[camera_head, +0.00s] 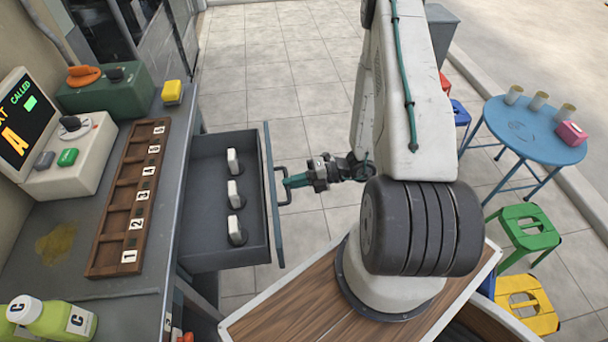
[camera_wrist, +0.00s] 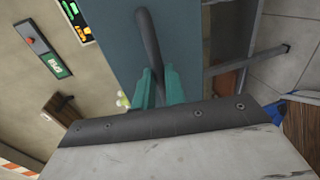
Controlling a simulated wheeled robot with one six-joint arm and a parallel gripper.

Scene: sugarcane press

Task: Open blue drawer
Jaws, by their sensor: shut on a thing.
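The blue drawer stands pulled out from the counter, its blue front panel (camera_head: 272,190) well clear of the cabinet. Its dark grey tray (camera_head: 200,165) holds three small pieces with white faces. A dark bar handle (camera_head: 278,172) is on the front panel. My gripper (camera_head: 290,181), with teal fingers, is shut on this handle. In the wrist view, the handle (camera_wrist: 149,42) runs between the teal fingers (camera_wrist: 163,84), with the blue front (camera_wrist: 112,55) behind. The exact contact is partly hidden.
A wooden rack with numbered slots (camera_head: 128,198) lies on the grey counter (camera_head: 80,289), near a display machine (camera_head: 65,150) and green bottles (camera_head: 60,318). A blue table (camera_head: 530,130) and coloured stools (camera_head: 528,228) stand at right. Tiled floor beyond the drawer is clear.

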